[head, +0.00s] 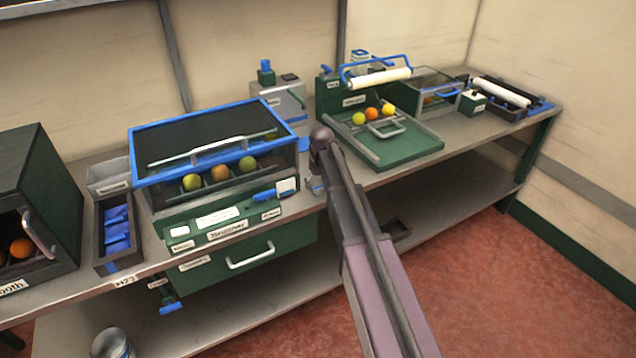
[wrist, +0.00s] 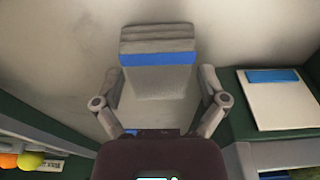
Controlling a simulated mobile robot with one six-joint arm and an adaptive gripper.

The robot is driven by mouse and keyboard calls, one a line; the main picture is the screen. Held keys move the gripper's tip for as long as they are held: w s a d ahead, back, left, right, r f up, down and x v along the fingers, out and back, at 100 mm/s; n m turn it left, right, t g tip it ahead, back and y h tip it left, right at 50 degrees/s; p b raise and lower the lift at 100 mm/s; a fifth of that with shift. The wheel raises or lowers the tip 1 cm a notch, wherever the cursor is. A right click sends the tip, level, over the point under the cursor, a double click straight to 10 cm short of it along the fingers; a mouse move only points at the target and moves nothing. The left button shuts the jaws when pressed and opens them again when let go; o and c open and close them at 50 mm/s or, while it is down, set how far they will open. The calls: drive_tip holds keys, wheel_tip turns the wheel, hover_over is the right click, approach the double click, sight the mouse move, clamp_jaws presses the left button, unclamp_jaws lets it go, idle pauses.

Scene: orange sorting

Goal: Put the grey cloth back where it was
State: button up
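The grey cloth (wrist: 158,84), folded in layers with a blue band across it, lies on the pale bench top in the wrist view. My gripper (wrist: 162,76) has its two fingers spread wide, one on each side of the cloth. The fingers are close to its side edges, and I see no clear grip on it. In the head view my arm reaches down to the bench between the blue-framed box and the green tray. A small part of the cloth (head: 315,186) seems to show there beside my arm; the fingertips are mostly hidden.
The blue-framed box (head: 213,130) with several fruits stands left of my arm. The green tray (head: 405,149) with several fruits is on the right. A grey machine (head: 283,100) stands behind. A white panel with a blue strip (wrist: 279,104) is close to my right finger in the wrist view.

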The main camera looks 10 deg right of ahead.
sight(320, 186)
drive_tip(key=shift+r, duration=0.2)
idle(0.4)
wheel_tip(320, 186, up, 12)
drive_tip(key=s+p, duration=0.1)
drive_tip(key=p, duration=1.1)
drive_tip(key=shift+s+d, duration=0.3)
drive_tip(key=shift+s, duration=0.05)
drive_tip(key=shift+f, duration=0.1)
drive_tip(key=s+m+g, duration=0.1)
drive_tip(key=s+m, duration=0.2)
drive_tip(key=s, duration=2.4)
drive_tip(key=shift+s+a+m+g+h, duration=0.2)
drive_tip(key=shift+m+g+h, duration=0.1)
drive_tip(key=shift+g, duration=0.1)
